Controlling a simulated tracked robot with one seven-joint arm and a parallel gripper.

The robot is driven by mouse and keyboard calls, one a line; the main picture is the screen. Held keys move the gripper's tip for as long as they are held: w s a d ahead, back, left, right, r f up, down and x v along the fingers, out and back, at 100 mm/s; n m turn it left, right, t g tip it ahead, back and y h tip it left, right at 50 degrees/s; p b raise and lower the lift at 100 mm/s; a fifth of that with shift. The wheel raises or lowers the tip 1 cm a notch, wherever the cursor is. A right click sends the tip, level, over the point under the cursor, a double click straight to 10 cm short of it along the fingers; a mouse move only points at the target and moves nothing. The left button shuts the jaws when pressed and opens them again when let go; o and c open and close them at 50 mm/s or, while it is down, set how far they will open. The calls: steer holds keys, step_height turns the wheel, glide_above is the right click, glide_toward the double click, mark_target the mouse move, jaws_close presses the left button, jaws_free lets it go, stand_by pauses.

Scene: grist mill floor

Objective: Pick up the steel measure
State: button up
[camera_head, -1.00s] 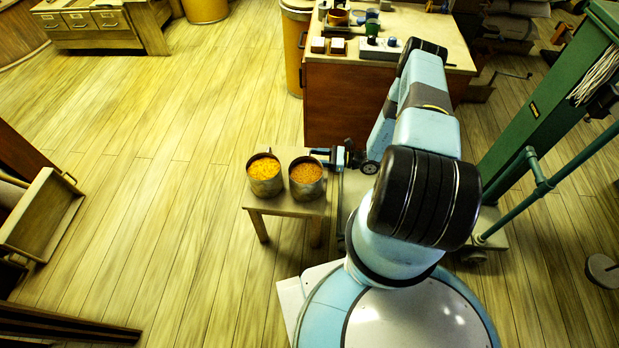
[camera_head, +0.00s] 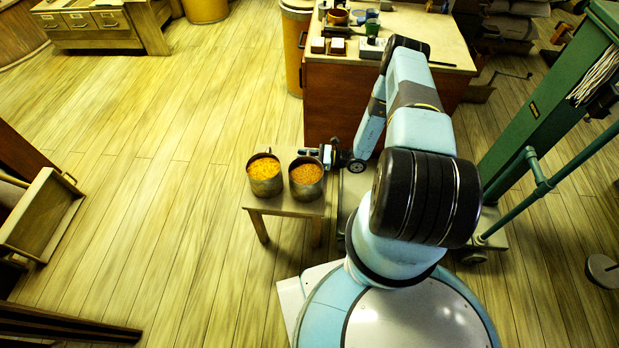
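Two grey metal measures full of orange-yellow grain stand side by side on a small wooden table (camera_head: 285,208). One is the left measure (camera_head: 267,187); the other is the right measure (camera_head: 306,188). They look alike, and I cannot tell which one the task means. My gripper (camera_head: 309,152) is at the far edge of the right measure, pointing left. Its fingers are small and partly hidden, so I cannot tell whether they are open, or whether they touch the rim.
A wooden workbench (camera_head: 345,103) with small items on top stands just behind the small table. A green machine frame (camera_head: 540,100) is at the right. An open wooden drawer (camera_head: 42,215) lies at the left. The floor left of the small table is clear.

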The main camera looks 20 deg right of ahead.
jaws_close()
stand_by(0.9)
